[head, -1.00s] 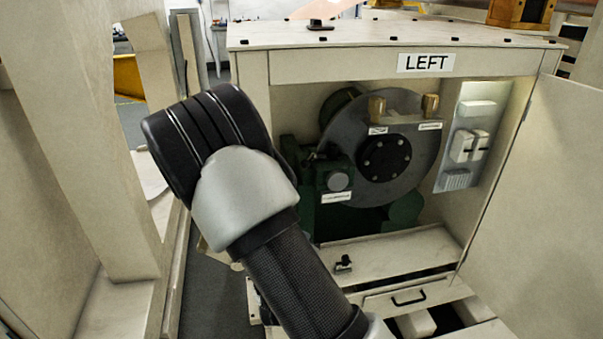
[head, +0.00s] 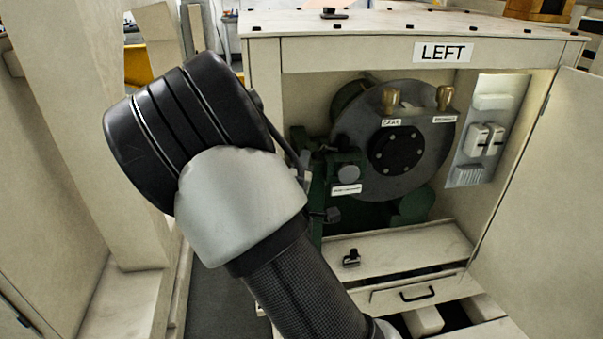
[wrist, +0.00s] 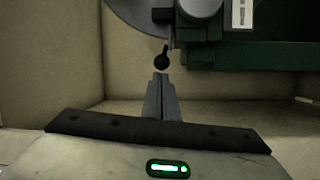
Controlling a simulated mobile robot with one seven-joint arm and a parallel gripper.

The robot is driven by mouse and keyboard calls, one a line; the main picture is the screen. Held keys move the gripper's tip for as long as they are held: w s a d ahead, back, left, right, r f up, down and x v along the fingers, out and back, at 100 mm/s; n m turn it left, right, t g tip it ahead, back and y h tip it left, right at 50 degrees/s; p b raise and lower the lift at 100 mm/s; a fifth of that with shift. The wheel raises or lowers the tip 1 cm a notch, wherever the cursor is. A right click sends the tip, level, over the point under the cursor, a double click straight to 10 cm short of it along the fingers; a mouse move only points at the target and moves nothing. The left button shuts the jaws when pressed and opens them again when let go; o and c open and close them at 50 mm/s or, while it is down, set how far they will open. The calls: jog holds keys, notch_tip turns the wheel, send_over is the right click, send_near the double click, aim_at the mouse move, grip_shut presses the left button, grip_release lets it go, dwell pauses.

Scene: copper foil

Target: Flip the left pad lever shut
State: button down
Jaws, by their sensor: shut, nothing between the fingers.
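A small lever with a round black knob (wrist: 162,62) hangs below the green machine housing in the wrist view. I take it for the left pad lever. My gripper (wrist: 161,78) is shut and empty, its fingertips just below the knob in the picture. I cannot tell whether they touch it. In the head view, a dark knob (head: 333,215) shows at the lower left of the green housing, probably the same lever. My arm hides most of the gripper there. The large grey disc (head: 392,150) stands in the cabinet labelled LEFT (head: 443,52).
The cabinet door (head: 545,190) stands open at the right. A pale shelf (head: 400,250) with a small black latch (head: 351,258) lies below the machine, above a drawer handle (head: 417,294). A pale post (head: 90,130) stands close on the left.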

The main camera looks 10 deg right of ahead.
jog(key=shift+w+d, duration=0.2)
jog(key=shift+w, duration=0.4)
